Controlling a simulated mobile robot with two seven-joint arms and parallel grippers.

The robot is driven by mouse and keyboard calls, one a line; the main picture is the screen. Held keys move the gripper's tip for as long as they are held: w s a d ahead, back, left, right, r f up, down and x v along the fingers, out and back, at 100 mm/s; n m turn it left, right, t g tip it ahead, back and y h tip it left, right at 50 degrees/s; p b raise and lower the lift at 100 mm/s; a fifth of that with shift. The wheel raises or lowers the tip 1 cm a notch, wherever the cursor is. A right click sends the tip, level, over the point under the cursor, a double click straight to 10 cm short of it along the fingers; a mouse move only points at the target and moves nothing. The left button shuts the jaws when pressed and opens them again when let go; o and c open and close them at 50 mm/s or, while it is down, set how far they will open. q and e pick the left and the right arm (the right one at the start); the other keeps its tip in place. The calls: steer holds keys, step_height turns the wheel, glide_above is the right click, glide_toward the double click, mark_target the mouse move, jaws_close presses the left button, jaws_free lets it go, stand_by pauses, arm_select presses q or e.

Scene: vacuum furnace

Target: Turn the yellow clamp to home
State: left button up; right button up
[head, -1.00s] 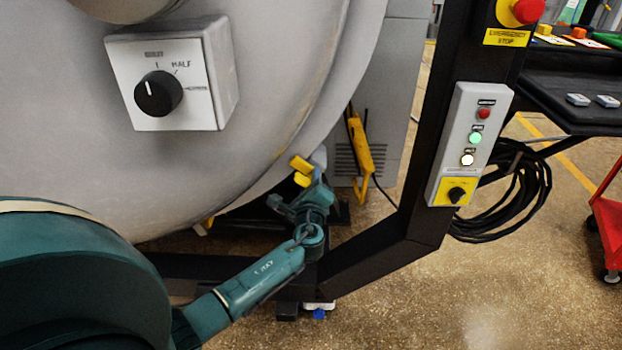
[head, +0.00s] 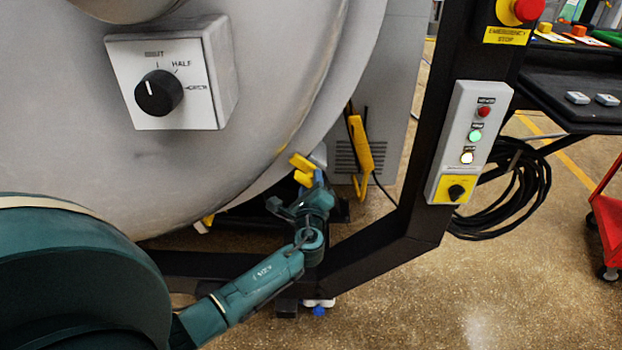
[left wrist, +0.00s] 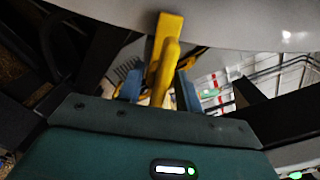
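The yellow clamp (head: 302,164) sits at the lower edge of the large grey furnace door (head: 250,120) in the head view. My left gripper (head: 300,196) is just below the clamp, reaching up from the lower left. In the left wrist view the yellow clamp (left wrist: 164,60) stands upright between the two blue-grey fingertips of my left gripper (left wrist: 158,88). The fingers are apart, one on each side of the clamp, and a gap shows on the left side. Its lower end is hidden behind the gripper body. My right gripper is not in view.
A black frame post (head: 440,150) with a control panel (head: 472,140) and emergency stop (head: 519,11) rises right of the clamp. A grey box with a black knob (head: 158,93) is on the door. A coiled black cable (head: 520,190) hangs behind the post. Open floor lies at lower right.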

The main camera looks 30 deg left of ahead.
arm_select(q)
steer(key=p+v, duration=0.1)
steer(key=v, duration=1)
steer(key=shift+s, duration=0.3)
steer(key=shift+d, duration=0.1)
